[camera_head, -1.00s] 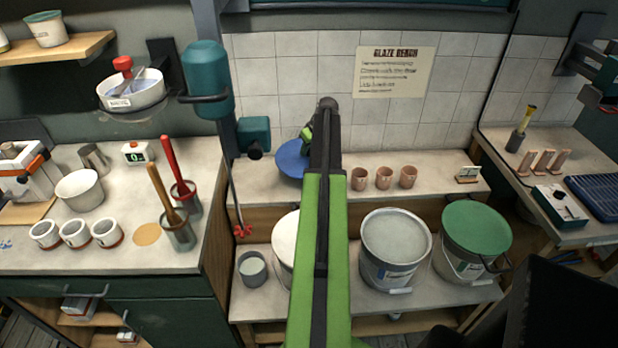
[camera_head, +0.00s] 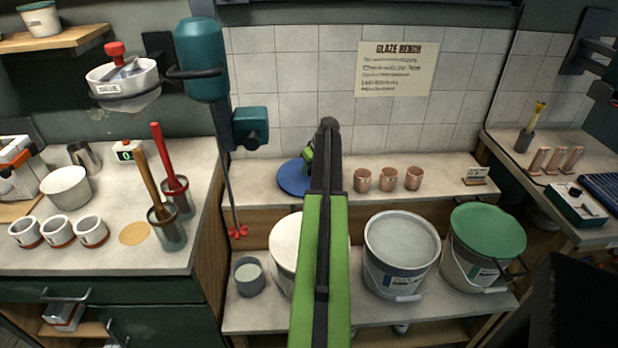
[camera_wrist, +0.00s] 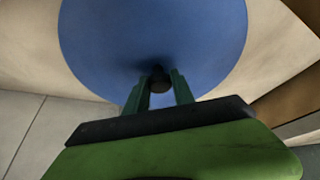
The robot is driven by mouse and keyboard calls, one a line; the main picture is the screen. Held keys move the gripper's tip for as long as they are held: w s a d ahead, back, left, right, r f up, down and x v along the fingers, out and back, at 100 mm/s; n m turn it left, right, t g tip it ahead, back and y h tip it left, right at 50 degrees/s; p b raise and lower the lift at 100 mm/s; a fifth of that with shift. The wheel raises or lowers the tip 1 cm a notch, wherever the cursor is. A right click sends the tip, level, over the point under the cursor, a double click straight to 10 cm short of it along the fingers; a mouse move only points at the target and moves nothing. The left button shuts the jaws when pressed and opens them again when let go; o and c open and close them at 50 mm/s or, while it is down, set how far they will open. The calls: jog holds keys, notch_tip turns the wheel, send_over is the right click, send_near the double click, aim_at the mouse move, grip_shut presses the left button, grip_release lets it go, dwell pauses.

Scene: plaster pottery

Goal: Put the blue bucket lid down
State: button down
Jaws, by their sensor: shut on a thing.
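The blue bucket lid (camera_head: 292,178) is a round disc at the left end of the upper glaze bench shelf in the head view, partly hidden by my arm. In the wrist view the lid (camera_wrist: 150,40) fills the upper middle, with a dark knob at its near part. My gripper (camera_wrist: 158,82) is shut on that knob. The gripper also shows in the head view (camera_head: 308,155), mostly hidden behind my arm. The lid is over or on the pale shelf top; I cannot tell whether it touches.
Several pink cups (camera_head: 388,180) stand on the shelf right of the lid. Below are an open grey bucket (camera_head: 400,245), a green-lidded bucket (camera_head: 488,232), a white bucket (camera_head: 285,240) partly behind my arm, and a small grey pot (camera_head: 249,276). A teal mixer (camera_head: 203,60) hangs at left.

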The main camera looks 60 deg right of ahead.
jog(key=shift+f, duration=0.35)
jog(key=c, duration=1.1)
grip_release()
jog(key=shift+o, duration=0.2)
jog(key=p+v, duration=1.1)
jog(key=v, duration=0.1)
jog(key=shift+r+p, duration=0.25)
jog(key=shift+p, duration=0.05)
